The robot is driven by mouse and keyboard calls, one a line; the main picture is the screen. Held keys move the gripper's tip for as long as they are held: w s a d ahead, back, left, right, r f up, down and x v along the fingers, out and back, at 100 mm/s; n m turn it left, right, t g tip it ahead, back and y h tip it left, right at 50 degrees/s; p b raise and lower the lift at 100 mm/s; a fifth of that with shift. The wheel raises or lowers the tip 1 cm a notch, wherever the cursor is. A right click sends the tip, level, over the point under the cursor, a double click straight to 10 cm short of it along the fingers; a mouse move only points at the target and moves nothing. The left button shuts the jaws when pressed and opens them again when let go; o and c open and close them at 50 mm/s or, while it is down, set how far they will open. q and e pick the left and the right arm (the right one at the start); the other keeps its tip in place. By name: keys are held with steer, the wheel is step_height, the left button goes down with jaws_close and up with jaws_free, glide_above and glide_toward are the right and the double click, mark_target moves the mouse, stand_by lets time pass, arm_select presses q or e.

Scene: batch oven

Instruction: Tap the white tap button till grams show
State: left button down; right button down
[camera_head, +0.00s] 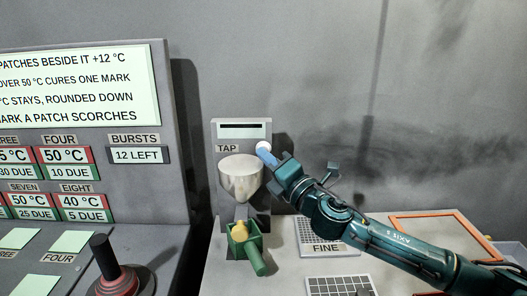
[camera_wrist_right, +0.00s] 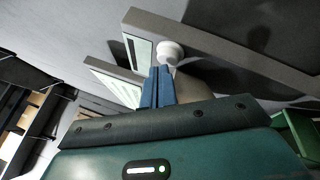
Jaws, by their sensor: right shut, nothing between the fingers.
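The white tap button (camera_head: 264,147) sits on the right side of the grey dispenser (camera_head: 226,133), beside the TAP label. It also shows in the right wrist view (camera_wrist_right: 171,52) as a round white knob. My right gripper (camera_head: 264,153) is shut and empty, its blue fingertips at the button; in the wrist view the tips (camera_wrist_right: 158,72) reach its lower edge, and I cannot tell whether they press it. The dispenser's display strip (camera_head: 242,125) is dark with no readable figures. A metal funnel (camera_head: 241,176) is below, over a green scoop (camera_head: 245,246) with yellowish contents. My left gripper is not in view.
A large grey panel (camera_head: 176,150) with patch readings and "BURSTS 12 LEFT" stands at left. A red-based black joystick (camera_head: 105,258) is in front of it. A grid labelled FINE (camera_head: 318,233) and an orange-rimmed tray (camera_head: 395,220) lie on the bench at right.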

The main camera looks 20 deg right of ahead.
steer(key=shift+w+d, duration=0.15)
steer(key=shift+w, duration=0.2)
steer(key=shift+s, duration=0.1)
stand_by(0.5)
steer(key=shift+s+a, duration=0.25)
steer(key=shift+s, duration=0.5)
steer(key=s, duration=0.2)
steer(key=s+a+p, duration=0.1)
steer(key=s, duration=0.1)
steer(key=shift+s+a, duration=0.2)
steer(key=shift+s, duration=0.2)
stand_by(0.3)
